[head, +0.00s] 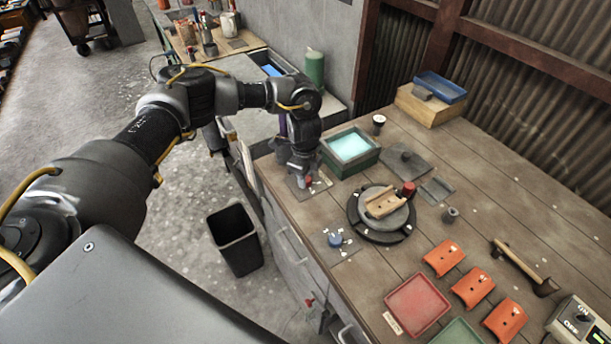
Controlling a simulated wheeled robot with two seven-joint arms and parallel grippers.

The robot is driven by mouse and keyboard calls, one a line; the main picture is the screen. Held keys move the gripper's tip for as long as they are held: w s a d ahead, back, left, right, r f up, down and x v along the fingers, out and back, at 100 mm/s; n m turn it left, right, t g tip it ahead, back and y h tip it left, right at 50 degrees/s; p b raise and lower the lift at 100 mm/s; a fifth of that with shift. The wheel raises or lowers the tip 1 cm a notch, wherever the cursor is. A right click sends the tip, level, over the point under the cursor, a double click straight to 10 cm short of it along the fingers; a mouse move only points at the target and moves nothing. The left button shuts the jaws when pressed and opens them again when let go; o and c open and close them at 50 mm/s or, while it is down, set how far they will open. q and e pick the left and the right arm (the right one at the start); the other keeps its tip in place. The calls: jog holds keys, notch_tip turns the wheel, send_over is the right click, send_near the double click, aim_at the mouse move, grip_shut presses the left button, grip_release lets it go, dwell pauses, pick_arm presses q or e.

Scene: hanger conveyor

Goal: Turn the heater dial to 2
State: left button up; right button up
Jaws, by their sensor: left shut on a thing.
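My left gripper (303,178) points down at the near left edge of the workbench and is shut on a small red dial (308,181). The dial sits on a flat plate (321,186) with white marks. The gripper hides much of the dial, and the marks are too small to read, so its setting cannot be told. A green-walled box (366,164) with glowing pale blue contents stands right beside the plate. A second dial, blue (335,240), sits on its own marked plate nearer the front. My right gripper is not in view.
A round dark turntable (381,232) holding a wooden piece stands right of the blue dial. Orange curved pieces (443,258), a red tray (418,305) and a control box (578,322) lie further front. A black bin (234,240) stands on the floor.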

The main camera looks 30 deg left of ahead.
pick_arm(q)
jog(key=m+b, duration=0.2)
jog(key=m, duration=0.3)
jog(key=shift+f+m+b, duration=0.15)
jog(key=shift+m+b, duration=0.15)
jog(key=shift+m, duration=0.1)
jog(key=m+b, duration=0.1)
jog(key=m, duration=0.3)
jog(key=shift+a+m+b, duration=0.1)
jog(key=shift+m+b, duration=0.2)
jog(key=m, duration=0.3)
jog(key=m+b, duration=0.1)
jog(key=m, duration=0.2)
jog(key=shift+w+g+h, duration=0.1)
jog(key=shift+g+h, duration=0.2)
jog(key=m+b, duration=0.1)
jog(key=m, duration=0.5)
jog(key=shift+r+m, duration=0.2)
jog(key=shift+m, duration=0.2)
jog(key=o, duration=1)
jog(key=shift+c, duration=0.2)
